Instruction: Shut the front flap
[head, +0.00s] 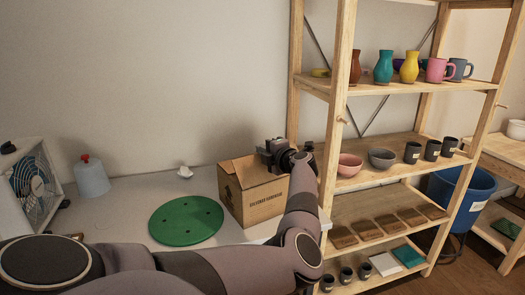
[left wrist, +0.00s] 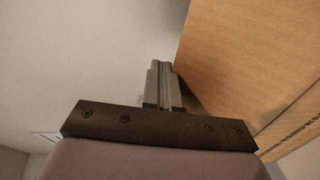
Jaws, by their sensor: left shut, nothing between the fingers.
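A brown cardboard box (head: 262,200) with printed text on its front stands on the pale table, right of the green disc. My left gripper (head: 264,151) is at the box's upper right edge, with my forearm rising in front of the box's right side. Its fingers are together and empty. In the left wrist view the closed fingers (left wrist: 161,72) point past a large cardboard panel (left wrist: 245,60) on the right; I cannot tell whether they touch it. The gripper partly hides the top of the box, and I cannot clearly make out the front flap's angle. My right gripper is not in view.
A green disc (head: 186,221) lies left of the box. A bottle with a red cap (head: 91,180) and a fan (head: 33,185) stand farther left. A wooden shelf (head: 343,100) with pottery rises close on the right. The table behind the disc is mostly clear.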

